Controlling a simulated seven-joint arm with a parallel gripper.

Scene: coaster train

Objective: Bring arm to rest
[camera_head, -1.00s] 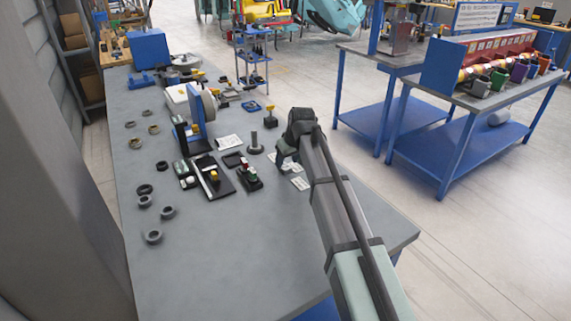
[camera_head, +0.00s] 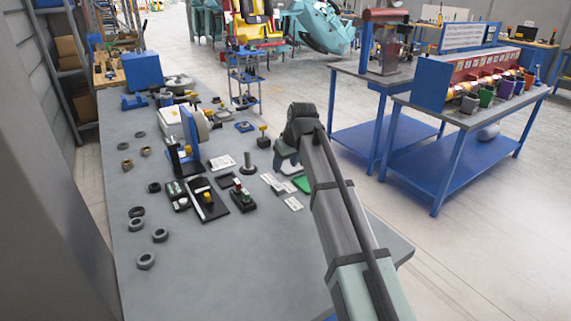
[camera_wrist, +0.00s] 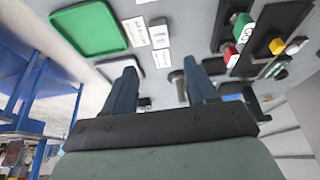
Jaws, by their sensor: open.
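My gripper (camera_head: 287,158) hangs over the right part of the grey workbench (camera_head: 215,265) in the head view, seen from behind with its fingertips partly hidden. In the wrist view my gripper (camera_wrist: 163,88) has its two blue-grey fingers well apart. No object sits between the fingers; the bench top and a grey upright post (camera_wrist: 178,86) show beyond them. A green tray (camera_wrist: 90,30) lies on the bench near the left finger in the wrist view. In the head view the green tray (camera_head: 302,183) is mostly hidden behind my arm.
A button box (camera_head: 243,200) and a black plate with a yellow knob (camera_head: 207,203) lie left of my gripper. Several rings (camera_head: 146,261) lie along the bench's left side. A blue table (camera_head: 452,150) stands apart at right. The bench's front area is clear.

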